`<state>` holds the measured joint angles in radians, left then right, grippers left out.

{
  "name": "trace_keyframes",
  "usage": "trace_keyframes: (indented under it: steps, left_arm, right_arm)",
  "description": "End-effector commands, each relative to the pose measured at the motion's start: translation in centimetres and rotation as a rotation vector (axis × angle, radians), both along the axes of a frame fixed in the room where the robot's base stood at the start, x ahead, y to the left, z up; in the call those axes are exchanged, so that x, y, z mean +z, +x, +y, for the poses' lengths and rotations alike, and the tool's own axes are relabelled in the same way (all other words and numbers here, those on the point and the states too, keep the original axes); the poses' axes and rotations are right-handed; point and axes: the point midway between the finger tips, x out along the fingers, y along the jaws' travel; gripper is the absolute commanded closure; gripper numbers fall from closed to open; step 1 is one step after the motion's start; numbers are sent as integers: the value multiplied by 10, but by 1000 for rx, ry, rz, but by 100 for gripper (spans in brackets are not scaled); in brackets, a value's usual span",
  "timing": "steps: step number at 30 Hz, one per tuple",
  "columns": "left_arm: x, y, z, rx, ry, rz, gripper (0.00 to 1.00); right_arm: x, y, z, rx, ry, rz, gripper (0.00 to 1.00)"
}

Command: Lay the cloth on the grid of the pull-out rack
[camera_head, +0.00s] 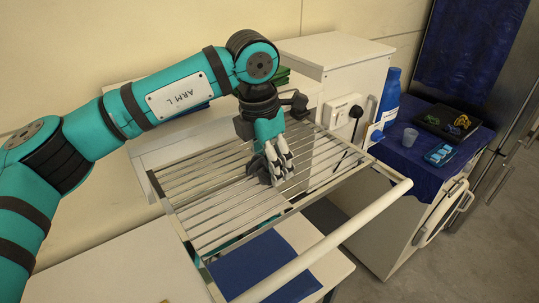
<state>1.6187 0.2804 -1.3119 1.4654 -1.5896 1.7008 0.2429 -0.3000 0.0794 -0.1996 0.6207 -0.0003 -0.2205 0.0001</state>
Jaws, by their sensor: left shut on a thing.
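The pull-out rack's grid (208,205) of pale metal bars stands out level in the middle of the view. A long cream rail (335,238) runs along its near right side. My left gripper (275,178) points down over the middle of the grid. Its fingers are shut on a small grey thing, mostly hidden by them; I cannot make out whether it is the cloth. I cannot tell whether it touches the bars. A flat dark blue cloth or mat (262,262) lies on a lower surface, below the grid. My right gripper is not in view.
A blue-covered cabinet at right bears a blue bottle (390,97), a clear cup (410,137), a toy car (439,155) and a black tray (433,119). A white box-shaped unit (340,52) stands behind the rack. Most of the grid's left part is bare.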

Motion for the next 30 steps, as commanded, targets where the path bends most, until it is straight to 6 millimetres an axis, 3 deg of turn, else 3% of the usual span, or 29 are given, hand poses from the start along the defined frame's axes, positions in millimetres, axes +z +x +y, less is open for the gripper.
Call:
trace_keyframes:
  steps: [8, 9, 14, 26, 30]
  left_arm:
    - [-5, 0, 0, 0, 0, 0, 63]
    - [-4, 0, 0, 0, -1, -1, 36]
    - [-3, 0, 0, 0, 0, 0, 15]
    - [5, 0, 0, 1, -1, -3, 15]
    - [28, -2, 3, 0, -2, -5, 15]
  right_arm:
    - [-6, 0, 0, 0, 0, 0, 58]
    - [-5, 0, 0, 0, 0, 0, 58]
    - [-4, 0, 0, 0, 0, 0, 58]
    - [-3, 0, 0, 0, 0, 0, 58]
    - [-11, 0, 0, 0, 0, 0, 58]
